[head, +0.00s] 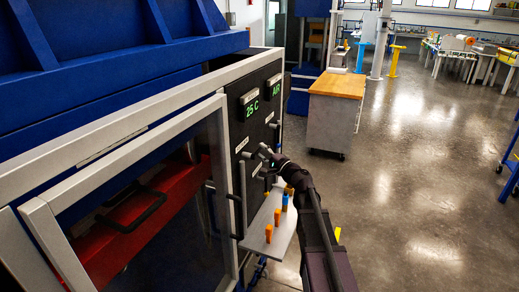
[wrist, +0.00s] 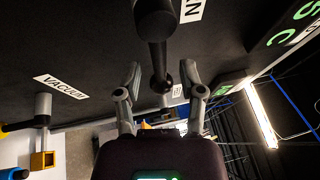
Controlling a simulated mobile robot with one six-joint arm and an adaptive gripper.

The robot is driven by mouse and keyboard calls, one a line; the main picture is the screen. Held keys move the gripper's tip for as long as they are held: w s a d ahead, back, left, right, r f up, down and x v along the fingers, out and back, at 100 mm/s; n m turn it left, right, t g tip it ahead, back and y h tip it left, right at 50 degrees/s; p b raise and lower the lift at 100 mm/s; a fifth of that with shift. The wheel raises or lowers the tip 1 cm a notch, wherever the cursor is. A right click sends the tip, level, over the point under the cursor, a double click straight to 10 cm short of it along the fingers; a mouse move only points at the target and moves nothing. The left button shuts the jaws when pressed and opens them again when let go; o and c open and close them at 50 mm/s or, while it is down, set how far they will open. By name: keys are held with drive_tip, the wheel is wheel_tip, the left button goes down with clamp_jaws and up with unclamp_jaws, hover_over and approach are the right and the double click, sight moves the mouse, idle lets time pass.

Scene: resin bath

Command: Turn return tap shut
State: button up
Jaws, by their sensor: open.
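My gripper (wrist: 161,70) is open in the wrist view, one finger on each side of a dark tap handle (wrist: 156,45). I see gaps beside the handle, and no clear contact. A white label (wrist: 192,9) beside this tap is cut off, with only an N readable, so I cannot confirm that it is the return tap. In the head view my gripper (head: 265,155) is at the dark control panel (head: 262,95), below the 25 C display (head: 251,108). The arm hides part of the panel's lower taps there.
A VACUUM label (wrist: 60,87) and another grey fitting (wrist: 42,108) are left in the wrist view. A shelf (head: 262,222) with orange and blue pieces juts out below the panel. A glazed door (head: 150,200) stands left. Open floor (head: 420,180) lies right.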

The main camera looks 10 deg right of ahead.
drive_tip(key=shift+w+a+r, duration=0.15)
drive_tip(key=shift+w+a, duration=0.25)
drive_tip(key=shift+w, duration=0.2)
clamp_jaws()
